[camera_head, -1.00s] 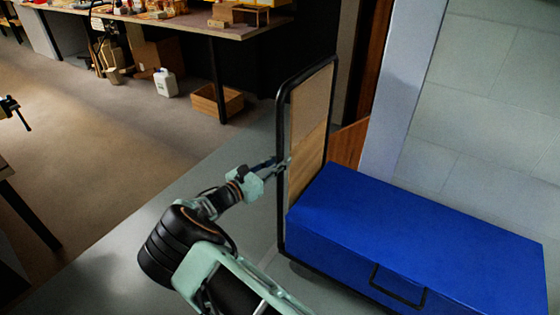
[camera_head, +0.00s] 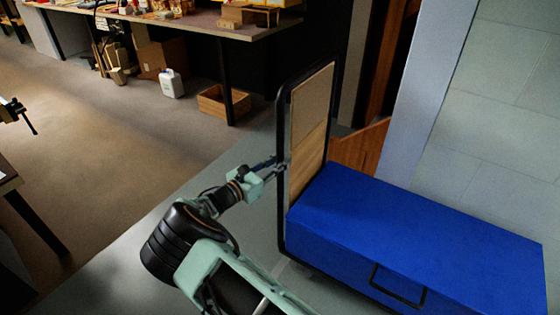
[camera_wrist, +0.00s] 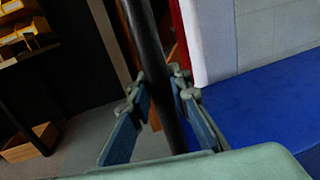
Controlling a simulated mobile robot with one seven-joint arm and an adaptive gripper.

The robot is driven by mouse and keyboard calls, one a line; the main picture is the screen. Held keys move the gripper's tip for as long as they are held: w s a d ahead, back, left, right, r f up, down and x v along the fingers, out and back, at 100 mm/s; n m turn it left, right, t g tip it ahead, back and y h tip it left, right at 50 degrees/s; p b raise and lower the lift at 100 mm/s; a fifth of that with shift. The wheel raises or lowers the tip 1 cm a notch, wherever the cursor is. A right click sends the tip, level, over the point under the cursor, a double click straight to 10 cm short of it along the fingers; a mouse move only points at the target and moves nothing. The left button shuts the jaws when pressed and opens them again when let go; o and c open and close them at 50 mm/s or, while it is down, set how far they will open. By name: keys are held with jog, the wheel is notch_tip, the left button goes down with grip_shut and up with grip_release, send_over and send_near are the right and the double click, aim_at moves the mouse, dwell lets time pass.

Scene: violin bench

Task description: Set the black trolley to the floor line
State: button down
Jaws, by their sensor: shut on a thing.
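The black trolley (camera_head: 280,125) stands right of centre in the head view. It has an upright black tube frame around a pale wooden panel and carries a big blue box (camera_head: 430,225). My gripper (camera_head: 277,167) is shut on the left upright of the frame, about halfway up. In the wrist view the black upright (camera_wrist: 151,50) runs between the fingers of my gripper (camera_wrist: 158,90). A short pale strip (camera_head: 282,268) shows on the floor near the trolley's lower left corner; I cannot tell whether it is the floor line. The trolley's wheels are mostly hidden.
A pale pillar (camera_head: 415,90) and a brown wooden piece (camera_head: 362,147) stand just behind the trolley. A workbench (camera_head: 160,20) is at the back, with a wooden crate (camera_head: 222,103) and a white jug (camera_head: 171,84) below. Open floor (camera_head: 110,150) lies to the left.

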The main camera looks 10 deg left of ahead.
dwell(0.3)
jog(key=c, duration=1.8)
grip_release()
jog(key=shift+o, duration=0.2)
jog(key=v, duration=1.2)
